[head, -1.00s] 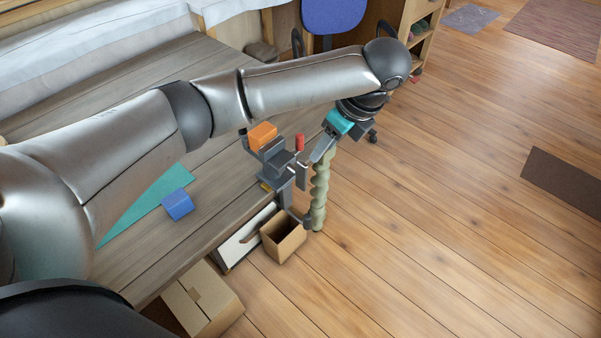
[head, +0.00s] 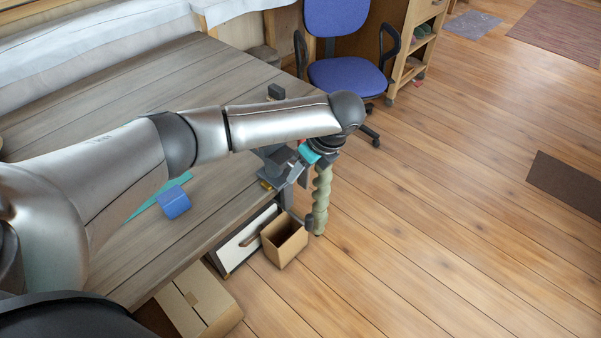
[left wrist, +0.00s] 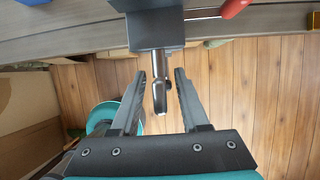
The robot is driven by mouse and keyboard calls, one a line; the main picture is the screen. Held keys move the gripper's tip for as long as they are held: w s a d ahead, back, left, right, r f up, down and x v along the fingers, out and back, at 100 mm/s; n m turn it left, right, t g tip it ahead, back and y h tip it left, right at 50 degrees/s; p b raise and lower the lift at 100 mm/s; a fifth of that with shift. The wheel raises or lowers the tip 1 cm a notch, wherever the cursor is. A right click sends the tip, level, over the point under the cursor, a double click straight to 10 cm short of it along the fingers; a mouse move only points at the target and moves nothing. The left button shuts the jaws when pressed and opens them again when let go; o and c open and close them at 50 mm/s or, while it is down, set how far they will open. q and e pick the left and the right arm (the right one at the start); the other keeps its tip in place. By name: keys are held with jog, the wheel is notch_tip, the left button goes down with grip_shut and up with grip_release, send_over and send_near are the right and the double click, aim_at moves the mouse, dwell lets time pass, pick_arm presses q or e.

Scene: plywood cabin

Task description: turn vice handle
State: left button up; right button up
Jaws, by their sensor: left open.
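The grey vice (head: 276,160) is fixed at the table's right edge in the head view, partly hidden by my left arm. In the left wrist view its dark body (left wrist: 157,28) is at the top, and the metal vice handle (left wrist: 159,92) points down from it. My left gripper (left wrist: 160,72) is open, with one finger on each side of the handle. Small gaps show between fingers and handle, so it is not gripped. In the head view my left gripper (head: 303,166) is beside the vice, its fingertips hard to make out. My right gripper is not in view.
A blue block (head: 174,202) lies on the table (head: 225,205). An open cardboard box (head: 285,245) and a ribbed pale-green column (head: 321,200) are below the edge. A blue chair (head: 346,78) stands behind. A red handle (left wrist: 235,7) shows near the vice.

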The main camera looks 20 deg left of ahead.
pick_arm(q)
jog(key=shift+a+f, duration=0.15)
jog(key=shift+f, duration=0.2)
jog(key=shift+c, duration=0.2)
grip_shut()
